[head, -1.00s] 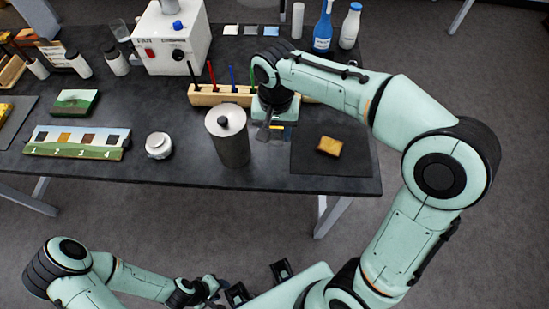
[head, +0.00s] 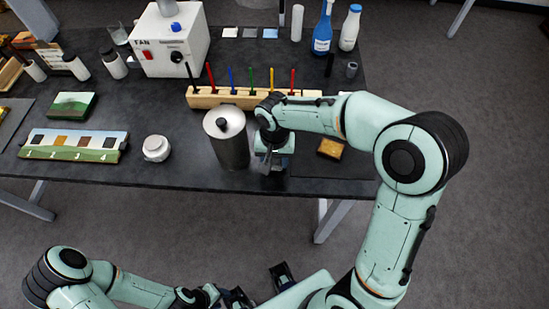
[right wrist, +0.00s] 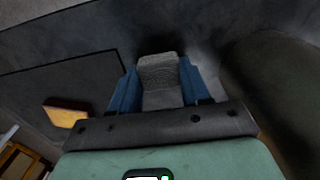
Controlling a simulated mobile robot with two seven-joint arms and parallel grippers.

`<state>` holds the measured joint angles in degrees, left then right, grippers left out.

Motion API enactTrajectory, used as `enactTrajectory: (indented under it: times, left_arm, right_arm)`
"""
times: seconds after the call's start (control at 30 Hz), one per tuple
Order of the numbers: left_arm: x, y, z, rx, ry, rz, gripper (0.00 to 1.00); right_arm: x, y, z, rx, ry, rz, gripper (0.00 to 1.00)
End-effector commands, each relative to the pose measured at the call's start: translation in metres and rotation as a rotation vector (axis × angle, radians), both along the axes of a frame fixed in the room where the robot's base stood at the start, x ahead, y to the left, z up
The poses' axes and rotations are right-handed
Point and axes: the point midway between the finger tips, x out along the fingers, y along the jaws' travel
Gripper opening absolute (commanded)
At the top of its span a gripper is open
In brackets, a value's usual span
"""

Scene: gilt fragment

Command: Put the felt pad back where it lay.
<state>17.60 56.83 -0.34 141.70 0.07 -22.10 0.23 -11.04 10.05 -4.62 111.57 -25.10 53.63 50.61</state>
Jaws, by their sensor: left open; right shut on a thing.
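My right gripper (head: 266,168) is low over the front of the dark table, just right of the steel canister (head: 231,150). In the right wrist view its blue fingers (right wrist: 157,92) are shut on a grey, textured felt pad (right wrist: 160,70), which shows between them. In the head view the pad is hard to make out behind the gripper. I cannot tell whether it touches the surface below. My left gripper (head: 212,297) is open and apart from the table, at the bottom of the head view.
A gold-brown block (head: 330,148) lies on a dark mat (head: 345,166) right of my right gripper; it also shows in the right wrist view (right wrist: 65,112). A wooden rack (head: 222,98) of coloured tools stands behind. A white jar (head: 156,148) is left of the canister.

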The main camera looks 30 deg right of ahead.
Motion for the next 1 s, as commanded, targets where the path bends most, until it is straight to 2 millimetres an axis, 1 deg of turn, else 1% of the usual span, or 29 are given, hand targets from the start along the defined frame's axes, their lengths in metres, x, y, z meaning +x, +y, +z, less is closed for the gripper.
enactTrajectory:
  times: [0.17, 0.2, 0.27, 0.3, 0.57, 0.67, 0.77, 1.0]
  left_arm:
    - [-0.001, 0.0, -0.003, 0.0, 0.001, 0.0, 0.43]
    - [-0.002, 0.0, -0.004, 0.0, 0.002, 0.0, 0.43]
    - [-0.001, 0.0, -0.003, 0.0, 0.001, 0.0, 0.43]
    - [-0.001, 0.0, -0.003, 0.0, 0.001, 0.0, 0.43]
    - [-0.001, 0.0, -0.002, 0.0, 0.001, 0.0, 0.43]
    - [0.001, 0.0, 0.002, 0.0, -0.001, 0.0, 0.43]
    - [0.001, 0.0, 0.003, 0.0, -0.001, -0.001, 0.43]
    - [0.005, 0.0, 0.011, 0.0, -0.006, 0.0, 0.43]
  right_arm:
    - [0.0, 0.0, -0.004, 0.001, 0.001, 0.0, 0.22]
    - [0.0, 0.0, -0.004, 0.001, 0.001, 0.0, 0.5]
    - [0.0, 0.0, -0.003, 0.0, 0.0, 0.001, 0.69]
    - [0.0, 0.0, -0.003, 0.0, 0.0, 0.001, 0.72]
    - [0.0, 0.0, -0.002, 0.0, 0.0, 0.001, 0.72]
    - [0.001, 0.0, 0.004, 0.0, -0.001, 0.0, 0.72]
    - [0.001, 0.001, 0.017, 0.001, -0.004, 0.001, 0.72]
    - [0.001, 0.0, 0.07, 0.001, -0.006, 0.001, 0.72]
